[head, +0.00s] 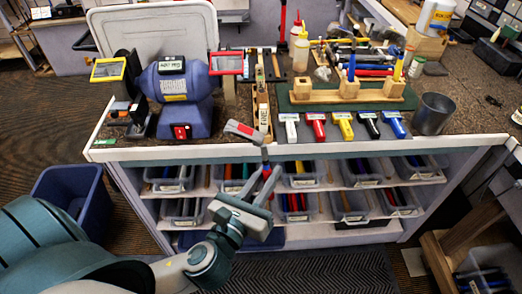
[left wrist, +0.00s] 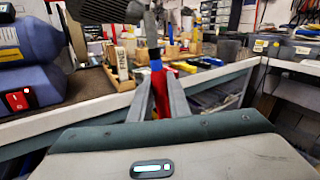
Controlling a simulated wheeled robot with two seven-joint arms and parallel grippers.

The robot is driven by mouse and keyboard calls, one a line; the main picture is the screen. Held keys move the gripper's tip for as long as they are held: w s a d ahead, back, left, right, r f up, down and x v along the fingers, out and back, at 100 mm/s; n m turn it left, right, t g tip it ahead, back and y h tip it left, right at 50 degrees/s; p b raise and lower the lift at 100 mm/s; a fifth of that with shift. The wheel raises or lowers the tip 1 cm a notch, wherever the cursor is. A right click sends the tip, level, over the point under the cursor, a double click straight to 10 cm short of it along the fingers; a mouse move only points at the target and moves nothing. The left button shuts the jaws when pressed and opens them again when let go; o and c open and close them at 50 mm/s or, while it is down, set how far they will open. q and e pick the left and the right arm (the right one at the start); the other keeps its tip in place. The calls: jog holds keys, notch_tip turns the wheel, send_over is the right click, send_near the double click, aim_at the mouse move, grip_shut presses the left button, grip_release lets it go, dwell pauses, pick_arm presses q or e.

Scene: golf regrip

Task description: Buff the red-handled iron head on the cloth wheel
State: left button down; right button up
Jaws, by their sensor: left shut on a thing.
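My left gripper (head: 262,180) is shut on a club piece with a red part (left wrist: 161,95), a blue band and a grey shaft. The blue buffing machine (head: 180,95) stands to the left on the bench. Its pale cloth wheel (head: 230,92) is partly hidden under the red-framed shield (head: 227,63). The head is apart from the wheel, in front and slightly right. My right gripper is out of view.
A yellow-framed shield (head: 108,69) stands at the machine's left end. Several coloured-handled tools lie along the bench front, beside a metal cup (head: 433,113). A wooden rack (head: 345,92) stands on a green mat. Shelves of bins lie below, with a blue tub (head: 70,200) left.

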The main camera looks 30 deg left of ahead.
pick_arm(q)
jog(key=shift+w+r, duration=0.1)
jog(key=w+d+f+n+g+p, duration=0.1)
jog(key=w+d+n+g+p, duration=0.1)
jog(key=w+d+g+p, duration=0.35)
jog(key=s+a+r+n+g+p, duration=0.2)
jog(key=s+a+r+n+g, duration=0.1)
jog(key=a+n+g, duration=0.4)
jog(key=shift+a+r+g+p, duration=0.3)
jog(key=shift+a+r+g, duration=0.55)
jog(key=shift+g, duration=0.4)
jog(key=shift+w, duration=0.15)
